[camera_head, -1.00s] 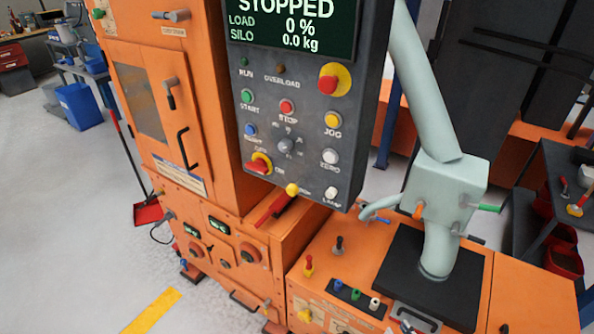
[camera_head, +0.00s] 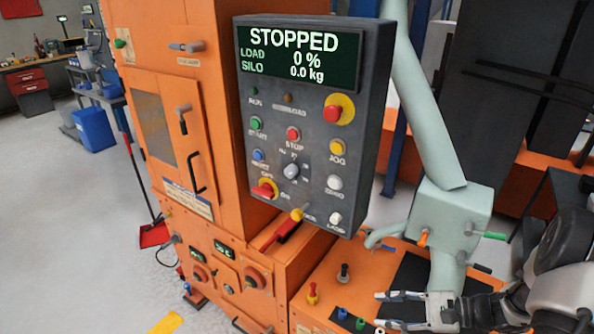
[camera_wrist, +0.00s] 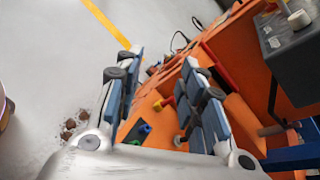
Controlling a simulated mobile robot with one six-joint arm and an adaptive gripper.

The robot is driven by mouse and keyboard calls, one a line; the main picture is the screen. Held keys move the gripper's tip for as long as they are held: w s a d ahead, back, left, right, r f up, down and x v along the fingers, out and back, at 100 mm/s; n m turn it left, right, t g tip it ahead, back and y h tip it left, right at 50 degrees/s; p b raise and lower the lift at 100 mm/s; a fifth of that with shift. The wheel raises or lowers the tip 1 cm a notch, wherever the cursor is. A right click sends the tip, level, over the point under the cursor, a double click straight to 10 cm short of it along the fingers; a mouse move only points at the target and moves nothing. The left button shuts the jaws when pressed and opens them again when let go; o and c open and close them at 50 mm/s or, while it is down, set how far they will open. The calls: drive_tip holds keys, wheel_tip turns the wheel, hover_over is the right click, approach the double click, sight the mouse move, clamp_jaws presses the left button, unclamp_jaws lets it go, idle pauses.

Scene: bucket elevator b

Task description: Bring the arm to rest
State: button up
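My gripper (camera_head: 385,311) has come in at the lower right of the head view, at the end of my arm (camera_head: 560,265). Its fingers point left over the orange machine top, near a row of small coloured knobs. In the wrist view my gripper (camera_wrist: 163,70) is open, with a clear gap between its two fingers and nothing held. The control panel (camera_head: 310,130) stands beyond it to the upper left. Its screen (camera_head: 300,60) reads STOPPED, load 0 %, silo 0.0 kg.
The orange machine cabinet (camera_head: 180,120) fills the middle left. A pale green pipe and box (camera_head: 450,215) rise just behind my gripper. A red dustpan (camera_head: 154,235) and blue bin (camera_head: 94,129) stand on the floor. The grey floor (camera_head: 60,230) at left is largely clear.

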drive_tip(key=s+a+r+n+g+h, duration=0.2)
drive_tip(key=s+a+r+n+h, duration=0.15)
drive_tip(key=r, duration=0.25)
drive_tip(key=s+a+r+n+g+h, duration=0.25)
drive_tip(key=s+a+r+n, duration=0.2)
drive_tip(key=r, duration=0.25)
drive_tip(key=s+r+n+t+h, duration=0.5)
drive_tip(key=s+r+n+h, duration=0.2)
drive_tip(key=s, duration=0.4)
drive_tip(key=shift+s+d+r+n, duration=0.2)
drive_tip(key=shift+r+n, duration=0.5)
drive_tip(key=shift+r, duration=0.3)
